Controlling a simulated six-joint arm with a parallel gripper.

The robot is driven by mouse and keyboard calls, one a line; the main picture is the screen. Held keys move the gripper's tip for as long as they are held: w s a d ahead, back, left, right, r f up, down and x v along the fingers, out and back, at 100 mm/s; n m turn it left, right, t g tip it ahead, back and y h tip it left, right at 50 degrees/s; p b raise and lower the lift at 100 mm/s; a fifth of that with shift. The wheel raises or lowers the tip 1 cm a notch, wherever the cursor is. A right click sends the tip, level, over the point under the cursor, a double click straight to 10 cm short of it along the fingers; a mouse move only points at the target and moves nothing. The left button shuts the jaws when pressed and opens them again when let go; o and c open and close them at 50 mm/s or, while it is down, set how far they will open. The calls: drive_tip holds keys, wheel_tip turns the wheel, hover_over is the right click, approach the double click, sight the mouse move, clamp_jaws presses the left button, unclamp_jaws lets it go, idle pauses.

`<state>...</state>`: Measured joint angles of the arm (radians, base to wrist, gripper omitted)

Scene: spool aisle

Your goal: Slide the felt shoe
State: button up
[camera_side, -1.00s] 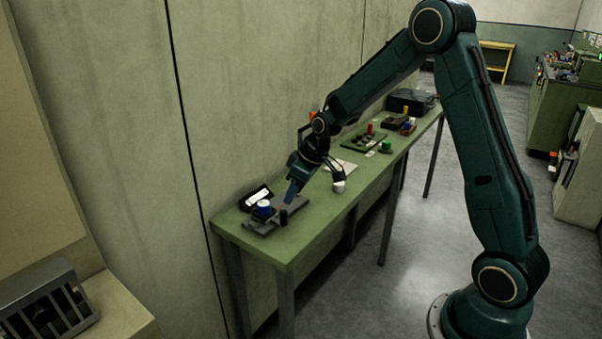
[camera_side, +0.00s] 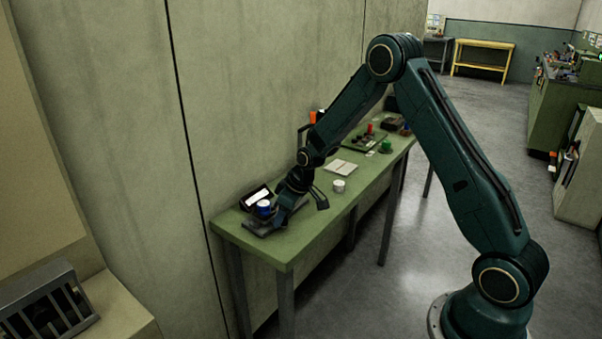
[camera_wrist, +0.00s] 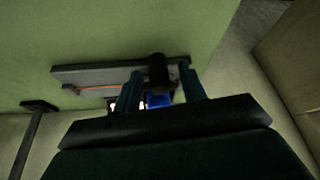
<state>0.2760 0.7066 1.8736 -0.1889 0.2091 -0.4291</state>
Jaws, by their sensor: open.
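A grey base plate (camera_side: 254,230) lies at the near end of the green bench, with a blue-and-white round piece (camera_side: 263,208) on it. In the wrist view, the grey plate (camera_wrist: 90,75) carries a dark rounded knob or post (camera_wrist: 157,70), with the blue piece (camera_wrist: 158,101) behind it. I cannot tell for certain which part is the felt shoe. My gripper (camera_wrist: 162,88) is open, its two fingers on either side of the dark post; contact cannot be told. In the side view my gripper (camera_side: 278,219) is low at the plate and hides the post.
A dark box with a white label (camera_side: 257,196) stands behind the plate, near the wall. A white round piece (camera_side: 339,186) and a pale flat pad (camera_side: 341,168) lie farther along the bench (camera_side: 300,238). Several small items fill its far end. The near front corner is clear.

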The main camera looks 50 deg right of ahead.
clamp_jaws()
drive_tip(key=shift+d, duration=0.1)
drive_tip(key=d, duration=0.7)
idle(0.3)
unclamp_jaws()
drive_tip(key=shift+r, duration=0.15)
